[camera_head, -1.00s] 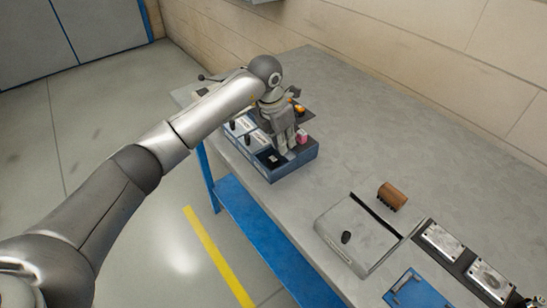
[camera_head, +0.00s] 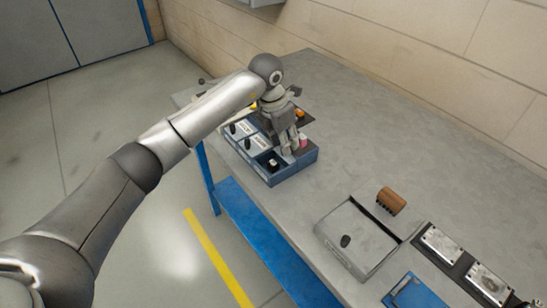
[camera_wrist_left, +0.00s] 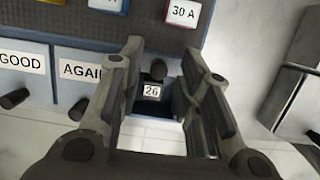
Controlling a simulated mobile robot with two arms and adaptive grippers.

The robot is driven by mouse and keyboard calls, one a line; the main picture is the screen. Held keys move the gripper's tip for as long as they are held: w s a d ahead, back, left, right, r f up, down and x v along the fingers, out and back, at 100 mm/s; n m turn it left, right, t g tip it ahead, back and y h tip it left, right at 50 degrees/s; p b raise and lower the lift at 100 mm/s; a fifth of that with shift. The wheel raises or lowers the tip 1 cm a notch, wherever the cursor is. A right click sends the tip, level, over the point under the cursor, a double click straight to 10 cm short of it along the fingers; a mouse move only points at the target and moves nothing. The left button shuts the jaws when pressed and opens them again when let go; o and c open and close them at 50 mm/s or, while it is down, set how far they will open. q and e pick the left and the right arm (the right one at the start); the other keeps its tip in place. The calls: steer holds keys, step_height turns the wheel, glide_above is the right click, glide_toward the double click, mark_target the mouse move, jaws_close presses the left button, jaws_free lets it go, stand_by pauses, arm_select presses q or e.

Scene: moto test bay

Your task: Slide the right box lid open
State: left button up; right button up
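A grey box with a flat lid and a black knob (camera_head: 346,241) stands on the right part of the bench. A dark gap shows along the lid's far edge. My left gripper (camera_head: 289,149) is far from this box, low over a blue divided box (camera_head: 293,173). In the left wrist view its fingers (camera_wrist_left: 160,88) are apart. Between them show a dark upright peg (camera_wrist_left: 159,69) and a white "26" label (camera_wrist_left: 152,90), inside a dark compartment. The fingers do not visibly press on the peg. My right gripper is in neither view.
Labels "GOOD" (camera_wrist_left: 22,61) and "AGAIN" mark the blue box's other compartments, with dark knobs in front. A red "30 A" block (camera_wrist_left: 183,13) sits behind. A brown block (camera_head: 391,200) lies behind the grey box; a blue tray (camera_head: 412,292) is in front. The middle bench is clear.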

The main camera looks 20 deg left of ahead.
arm_select(q)
steer(key=shift+r+p, duration=1.35)
steer(key=shift+r, duration=1.45)
